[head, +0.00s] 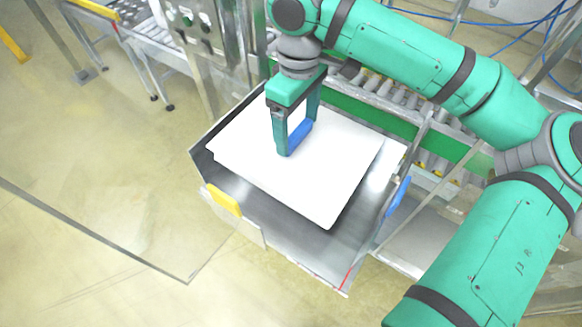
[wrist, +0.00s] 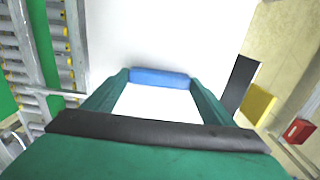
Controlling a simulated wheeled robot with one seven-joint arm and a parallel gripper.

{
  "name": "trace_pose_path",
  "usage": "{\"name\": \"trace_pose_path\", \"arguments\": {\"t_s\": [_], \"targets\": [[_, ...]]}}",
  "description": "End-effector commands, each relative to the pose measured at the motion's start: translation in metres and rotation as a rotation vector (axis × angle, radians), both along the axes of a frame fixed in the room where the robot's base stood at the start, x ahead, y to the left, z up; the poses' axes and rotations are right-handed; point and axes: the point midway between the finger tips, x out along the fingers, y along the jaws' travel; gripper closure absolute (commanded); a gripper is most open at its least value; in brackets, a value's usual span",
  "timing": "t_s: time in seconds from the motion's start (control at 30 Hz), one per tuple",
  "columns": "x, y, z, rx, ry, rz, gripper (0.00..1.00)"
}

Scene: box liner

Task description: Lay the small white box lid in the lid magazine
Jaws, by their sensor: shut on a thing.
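The small white box lid (head: 270,175) is a flat white panel, roughly level, within the outline of the grey metal lid magazine (head: 290,235). Its near edge shows above the magazine floor; I cannot tell whether it rests on anything. The lid also fills the upper middle of the wrist view (wrist: 170,35). My gripper (head: 298,136) points down at the middle of the lid, shut on a blue grip bar on its top. The bar sits between both fingertips in the wrist view (wrist: 160,78). Another white edge (head: 396,150) shows past the lid's right side.
A yellow tab (head: 223,200) and a blue tab (head: 398,197) stand on the magazine's walls. A roller conveyor (head: 400,95) with a green rail runs behind. A steel cabinet (head: 200,45) stands at the back left. The floor at left is open.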

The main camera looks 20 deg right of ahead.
Motion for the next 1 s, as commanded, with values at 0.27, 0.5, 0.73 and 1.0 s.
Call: {"name": "trace_pose_path", "arguments": {"t_s": [0.27, 0.5, 0.73, 1.0], "targets": [[-0.004, -0.001, -0.045, 0.003, 0.001, 0.002, 0.68], [-0.004, 0.000, -0.084, 0.004, 0.001, 0.003, 0.68], [-0.004, 0.000, -0.099, 0.004, 0.001, 0.003, 0.68], [-0.004, -0.001, -0.130, 0.004, 0.000, 0.002, 0.68]]}}
